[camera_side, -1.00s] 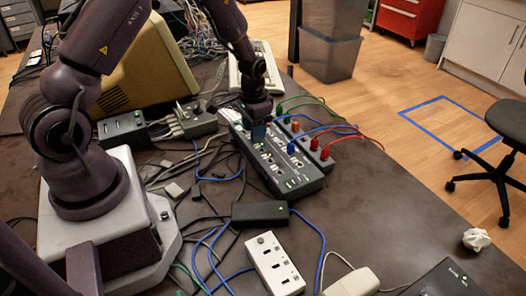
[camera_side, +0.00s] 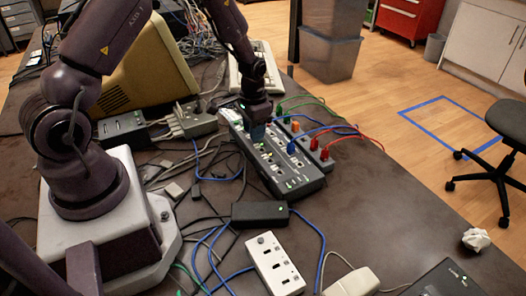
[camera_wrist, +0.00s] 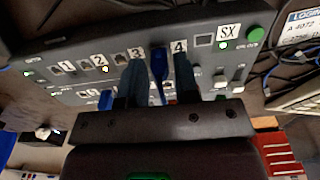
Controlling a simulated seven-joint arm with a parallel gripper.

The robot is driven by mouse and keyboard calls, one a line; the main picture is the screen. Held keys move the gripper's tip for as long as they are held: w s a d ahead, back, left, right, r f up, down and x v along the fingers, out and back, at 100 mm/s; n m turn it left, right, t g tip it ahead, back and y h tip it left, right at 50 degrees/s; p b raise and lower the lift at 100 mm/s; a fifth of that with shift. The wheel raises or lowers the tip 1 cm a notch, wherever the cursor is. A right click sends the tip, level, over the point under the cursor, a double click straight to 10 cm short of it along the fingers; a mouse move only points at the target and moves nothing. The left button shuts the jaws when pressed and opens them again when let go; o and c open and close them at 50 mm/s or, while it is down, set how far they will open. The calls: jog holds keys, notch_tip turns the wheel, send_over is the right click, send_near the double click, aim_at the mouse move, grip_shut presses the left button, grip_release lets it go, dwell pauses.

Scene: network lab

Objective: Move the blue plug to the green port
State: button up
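My gripper (camera_wrist: 158,62) points down over the black switch box (camera_side: 298,186), whose ports are numbered 1 to 4 in the wrist view. Its two fingers stand apart, around ports 3 and 4. A blue plug or cable piece (camera_wrist: 157,82) shows between them; whether the fingers touch it is unclear. In the side view my gripper (camera_side: 257,132) covers that spot. Another blue plug (camera_side: 291,148) sits on the box's right side, with a blue cable. No port is plainly green; a green light (camera_wrist: 254,33) shows beside the SX label, and a green plug (camera_side: 279,110) sits at the far end.
An orange plug (camera_side: 295,126) and red plugs (camera_side: 324,154) with cables line the box's right side. A black adapter (camera_side: 260,214) and a white socket strip (camera_side: 275,263) lie in front. Loose cables cover the table to the left. The table at the right is clearer.

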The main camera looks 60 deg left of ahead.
grip_shut()
jog(key=shift+r, duration=0.2)
jog(key=shift+r, duration=2)
